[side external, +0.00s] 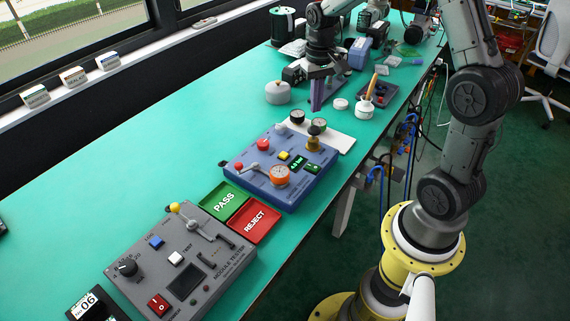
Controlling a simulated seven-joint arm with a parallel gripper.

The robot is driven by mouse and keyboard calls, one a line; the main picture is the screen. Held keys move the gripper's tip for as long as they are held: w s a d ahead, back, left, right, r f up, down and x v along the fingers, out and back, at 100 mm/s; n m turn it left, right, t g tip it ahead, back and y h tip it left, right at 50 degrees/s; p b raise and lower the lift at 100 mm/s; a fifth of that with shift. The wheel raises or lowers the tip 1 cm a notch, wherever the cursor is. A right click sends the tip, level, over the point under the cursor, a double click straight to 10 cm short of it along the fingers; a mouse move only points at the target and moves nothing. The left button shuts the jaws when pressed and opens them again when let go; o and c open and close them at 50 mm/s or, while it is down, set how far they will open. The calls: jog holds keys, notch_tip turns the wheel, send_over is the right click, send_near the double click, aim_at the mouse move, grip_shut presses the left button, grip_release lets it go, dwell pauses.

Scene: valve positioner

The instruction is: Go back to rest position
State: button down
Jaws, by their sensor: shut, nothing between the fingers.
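My gripper (317,103) points down over the far half of the green bench, with its fingers shut and nothing held. It is beyond the blue valve positioner box (248,175), apart from it. The blue box carries a red knob (263,144), a red-tipped lever (239,167), an orange dial (280,175), a small green display (297,163) and a brass-coloured fitting (314,140). Round black gauges (297,118) stand at its far side by a white plate (335,138).
A green PASS tray (223,201) and a red REJECT tray (255,221) lie between the blue box and a grey module tester (180,262). A grey domed pot (277,93) and a white pot with a brush (365,108) stand near my gripper. The bench's left side (120,170) is clear.

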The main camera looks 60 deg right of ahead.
jog(key=shift+r, duration=0.4)
jog(key=shift+w+a+r, duration=0.1)
jog(key=shift+w+a, duration=0.05)
jog(key=shift+a, duration=0.05)
jog(key=s+a+r+n+t, duration=0.1)
jog(key=s+a+r+t, duration=0.15)
jog(key=a+r, duration=0.3)
jog(key=s+a+r+n+t, duration=0.1)
jog(key=s+a+r+n, duration=0.2)
jog(key=r, duration=0.4)
jog(key=s+a+f+n+t, duration=0.1)
jog(key=s+a, duration=0.2)
jog(key=s, duration=0.4)
jog(key=s+a+f+n+t, duration=0.1)
jog(key=s+a, duration=0.2)
jog(key=s, duration=0.4)
jog(key=shift+s, duration=0.25)
jog(key=shift+r, duration=0.1)
